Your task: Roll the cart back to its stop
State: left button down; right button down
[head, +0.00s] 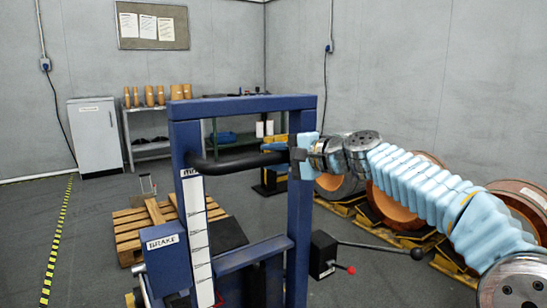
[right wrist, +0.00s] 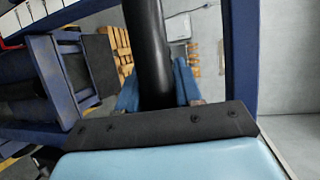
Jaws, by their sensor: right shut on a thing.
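The cart is a blue upright frame (head: 298,230) in the middle of the head view, with a black curved handle bar (head: 235,164) across its upper part. A white scale strip (head: 197,240) and a blue box labelled BRAKE (head: 163,250) are on its left side. My right gripper (head: 290,150) is shut on the right end of the handle. In the right wrist view the black handle (right wrist: 148,45) runs between the blue fingers (right wrist: 158,92). My left gripper is not in view. I cannot make out the cart's stop.
A wooden pallet (head: 143,225) lies behind the cart at left. Large copper reels (head: 400,205) stand on yellow stands at right. A black box with a lever (head: 322,252) is right of the frame. Yellow-black floor tape (head: 58,240) runs along the left, beside open floor.

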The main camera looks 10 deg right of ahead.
jog(key=shift+s+a+r, duration=0.1)
jog(key=c, duration=0.8)
grip_release()
jog(key=shift+c, duration=0.2)
jog(key=b+v, duration=0.2)
jog(key=v, duration=1.2)
